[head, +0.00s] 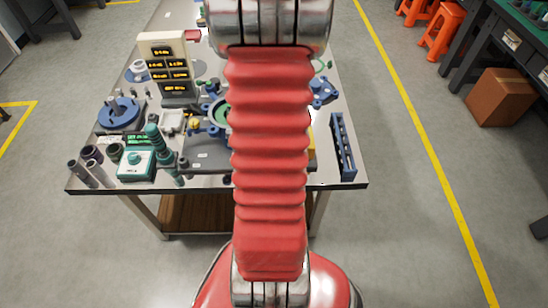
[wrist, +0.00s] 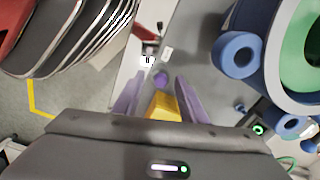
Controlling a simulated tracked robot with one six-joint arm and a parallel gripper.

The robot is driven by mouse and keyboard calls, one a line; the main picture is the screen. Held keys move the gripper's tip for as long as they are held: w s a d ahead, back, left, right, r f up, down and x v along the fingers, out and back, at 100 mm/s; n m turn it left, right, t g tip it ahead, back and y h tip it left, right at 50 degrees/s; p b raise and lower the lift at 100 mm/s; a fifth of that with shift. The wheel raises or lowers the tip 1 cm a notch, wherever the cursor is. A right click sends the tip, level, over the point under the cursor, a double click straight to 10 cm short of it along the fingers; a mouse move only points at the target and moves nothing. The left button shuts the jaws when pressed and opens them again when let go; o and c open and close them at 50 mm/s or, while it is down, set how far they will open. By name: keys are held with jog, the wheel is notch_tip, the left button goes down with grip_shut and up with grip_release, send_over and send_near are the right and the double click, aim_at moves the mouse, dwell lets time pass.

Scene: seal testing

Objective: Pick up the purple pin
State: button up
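In the wrist view a small purple piece (wrist: 161,78), probably the purple pin, shows between the tips of my gripper (wrist: 160,79). The two pale purple fingers are spread apart, with a visible gap on both sides of the piece. I cannot tell how far below the tips it lies. A yellow block (wrist: 163,106) shows between the fingers, nearer the palm in the picture. In the head view my red arm covers the middle of the table, and the gripper and the purple piece are hidden.
A large blue fixture with a green ring (wrist: 238,55) stands close on the right in the wrist view. The grey table (head: 215,160) holds a display stand (head: 165,62), a blue round fixture (head: 120,115), a teal box (head: 136,164) and a dark blue rack (head: 343,146) at the right edge.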

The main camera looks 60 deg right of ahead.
grip_shut()
dwell(0.5)
notch_tip(320, 180, up, 10)
dwell(0.8)
dwell(0.6)
